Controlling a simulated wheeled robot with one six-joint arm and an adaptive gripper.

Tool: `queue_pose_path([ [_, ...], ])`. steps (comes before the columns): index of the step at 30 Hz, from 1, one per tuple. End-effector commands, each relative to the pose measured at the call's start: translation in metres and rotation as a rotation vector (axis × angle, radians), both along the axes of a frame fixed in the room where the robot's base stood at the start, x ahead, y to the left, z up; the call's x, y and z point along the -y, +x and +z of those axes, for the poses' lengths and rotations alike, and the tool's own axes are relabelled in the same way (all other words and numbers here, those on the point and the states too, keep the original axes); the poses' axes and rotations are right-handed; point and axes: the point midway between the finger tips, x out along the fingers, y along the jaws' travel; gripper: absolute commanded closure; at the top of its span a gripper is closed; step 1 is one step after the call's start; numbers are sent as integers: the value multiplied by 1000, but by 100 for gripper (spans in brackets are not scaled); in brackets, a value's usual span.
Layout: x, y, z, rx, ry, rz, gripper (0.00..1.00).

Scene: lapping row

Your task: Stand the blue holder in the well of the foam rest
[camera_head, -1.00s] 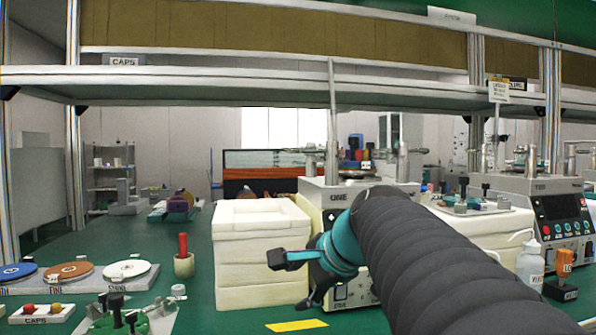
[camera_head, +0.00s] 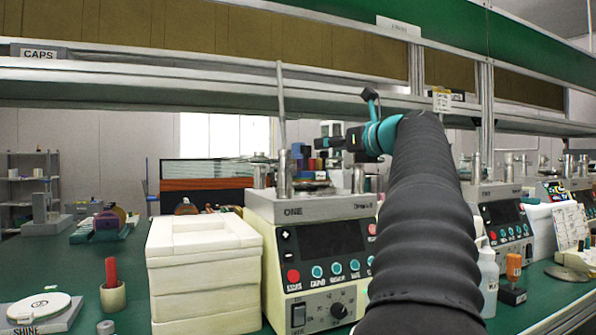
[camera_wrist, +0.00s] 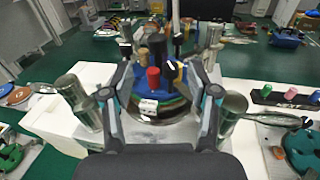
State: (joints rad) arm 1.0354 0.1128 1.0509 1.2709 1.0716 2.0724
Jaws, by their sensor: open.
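The blue holder (camera_wrist: 178,88) appears in the wrist view as a blue base on the round plate of machine ONE, with red, dark and brown upright pieces at it. In the head view, blue and orange parts (camera_head: 318,165) show behind the machine's posts, partly hidden. My gripper (camera_wrist: 160,76) is open, its fingers left and right of the holder in the picture. Whether they touch it I cannot tell. In the head view my gripper (camera_head: 328,143) is above the machine's top. The foam rest (camera_head: 205,292) is a pale block stack left of the machine, with a square recess on top.
Machine ONE (camera_head: 322,243) has metal posts around its plate; in the wrist view, silver cylinders (camera_wrist: 86,103) stand close on both sides. A shelf (camera_head: 200,82) runs above. A red-handled pot (camera_head: 112,298) stands left of the foam. A white bottle (camera_head: 488,275) stands right.

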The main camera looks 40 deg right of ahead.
Motion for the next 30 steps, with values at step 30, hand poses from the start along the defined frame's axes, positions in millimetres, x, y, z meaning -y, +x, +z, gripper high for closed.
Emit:
queue_pose_path([
  [30,-3,103,-3,-1,-3,-1,40],
])
